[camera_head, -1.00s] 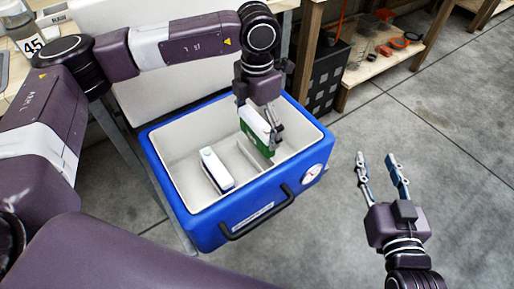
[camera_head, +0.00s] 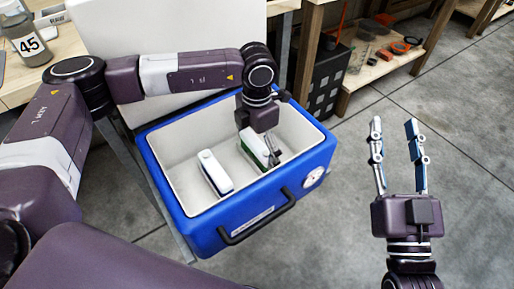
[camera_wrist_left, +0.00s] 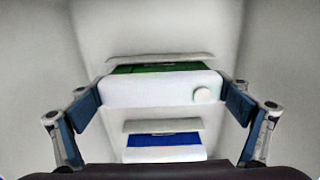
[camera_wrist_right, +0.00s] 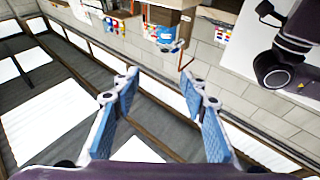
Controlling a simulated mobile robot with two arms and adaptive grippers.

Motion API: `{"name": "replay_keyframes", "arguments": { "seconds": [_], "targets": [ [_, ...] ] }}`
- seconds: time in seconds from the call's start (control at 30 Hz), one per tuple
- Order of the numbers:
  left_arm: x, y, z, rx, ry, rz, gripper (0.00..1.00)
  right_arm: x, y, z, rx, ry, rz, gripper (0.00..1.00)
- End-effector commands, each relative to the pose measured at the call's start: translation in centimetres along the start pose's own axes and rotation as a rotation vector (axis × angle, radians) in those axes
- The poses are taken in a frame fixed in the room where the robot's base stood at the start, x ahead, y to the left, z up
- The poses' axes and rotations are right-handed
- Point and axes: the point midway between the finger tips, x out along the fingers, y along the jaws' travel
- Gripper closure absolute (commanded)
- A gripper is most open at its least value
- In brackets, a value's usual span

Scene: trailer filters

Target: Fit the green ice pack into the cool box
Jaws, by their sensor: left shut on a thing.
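The blue cool box (camera_head: 210,235) with a white inside stands open on the floor. My left gripper (camera_head: 270,155) reaches down into its right half and is shut on the green ice pack (camera_head: 253,149). A second ice pack, white and blue (camera_head: 215,172), stands in the box to the left. My right gripper (camera_head: 396,130) is open and empty, right of the box.
The box's raised lid (camera_head: 170,40) stands behind it, with a wooden bench and a bottle marked 45 (camera_head: 27,42) at the left. A wooden shelf (camera_head: 365,75) with small parts stands behind right. The floor on the right is clear.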

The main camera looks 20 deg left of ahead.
Motion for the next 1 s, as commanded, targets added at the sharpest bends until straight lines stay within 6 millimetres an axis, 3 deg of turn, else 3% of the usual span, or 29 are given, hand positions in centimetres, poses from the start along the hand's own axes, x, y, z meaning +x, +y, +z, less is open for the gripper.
{"name": "replay_keyframes", "arguments": {
  "seconds": [0.43, 0.47, 0.5, 0.9, 1.0],
  "targets": [
    [0.3, 0.0, 0.0, 0.0, -0.001, 0.0, 0.41, 0.0, -0.1, -1.1, 0.001, 0.051, -0.001, 0.6],
    [0.3, 0.0, 0.0, 0.0, 0.001, 0.0, 0.04, 0.0, -0.1, -1.2, 0.001, 0.054, -0.002, 0.6],
    [0.3, 0.0, 0.0, 0.0, 0.001, 0.0, 0.0, 0.0, -0.1, -1.2, 0.001, 0.055, -0.002, 0.6],
    [0.1, 0.0, 0.0, 0.0, 0.0, 0.0, 0.0, 0.1, -0.1, -1.1, 0.002, 0.046, -0.003, 0.6],
    [-0.3, 0.0, 0.0, 0.0, 0.0, 0.0, 0.0, 0.0, -0.1, 0.2, 0.002, -0.016, -0.001, 0.6]
  ]
}}
